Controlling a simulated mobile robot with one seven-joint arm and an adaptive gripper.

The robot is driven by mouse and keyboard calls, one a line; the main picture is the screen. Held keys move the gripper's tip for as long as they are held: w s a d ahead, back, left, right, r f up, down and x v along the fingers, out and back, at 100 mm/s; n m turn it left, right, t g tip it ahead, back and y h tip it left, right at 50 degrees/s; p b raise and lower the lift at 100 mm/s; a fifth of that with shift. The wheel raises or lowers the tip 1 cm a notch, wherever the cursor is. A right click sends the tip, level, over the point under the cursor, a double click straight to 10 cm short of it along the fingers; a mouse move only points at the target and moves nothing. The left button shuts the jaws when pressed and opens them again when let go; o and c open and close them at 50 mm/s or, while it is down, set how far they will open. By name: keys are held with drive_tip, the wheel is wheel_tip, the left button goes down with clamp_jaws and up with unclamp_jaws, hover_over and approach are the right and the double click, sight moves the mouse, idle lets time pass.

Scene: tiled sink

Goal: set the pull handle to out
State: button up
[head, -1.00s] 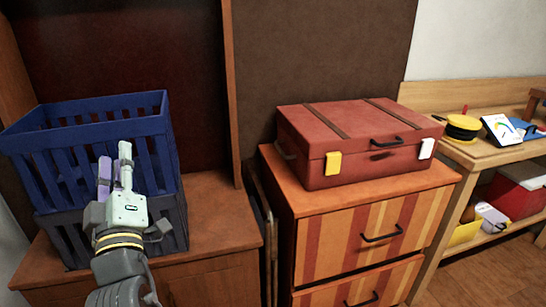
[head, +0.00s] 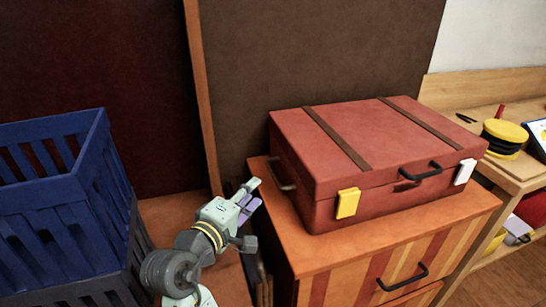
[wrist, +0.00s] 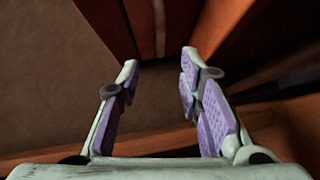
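A red suitcase (head: 365,150) lies shut on a striped drawer cabinet (head: 400,225) in the head view. It has a dark front handle (head: 420,172), a yellow latch (head: 348,203), a white latch (head: 464,172) and a grey side handle (head: 281,174) on its left end. The frames do not show which handle is the pull handle. My gripper (head: 253,193) is just left of the suitcase's left end, near the side handle and apart from it. In the wrist view my gripper (wrist: 158,80) is open, with nothing between its purple-padded fingers.
A blue slatted crate (head: 60,190) stands at the left on a wooden surface. The drawer cabinet has a black drawer handle (head: 403,279). A wooden shelf unit (head: 520,180) holds a yellow-and-black round object (head: 504,137) at the right.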

sight(273, 171)
drive_tip(key=p+x, duration=0.1)
drive_tip(key=x, duration=1)
drive_tip(key=shift+d+p, duration=0.25)
drive_tip(key=shift+p, duration=0.15)
drive_tip(key=shift+c, duration=0.2)
clamp_jaws()
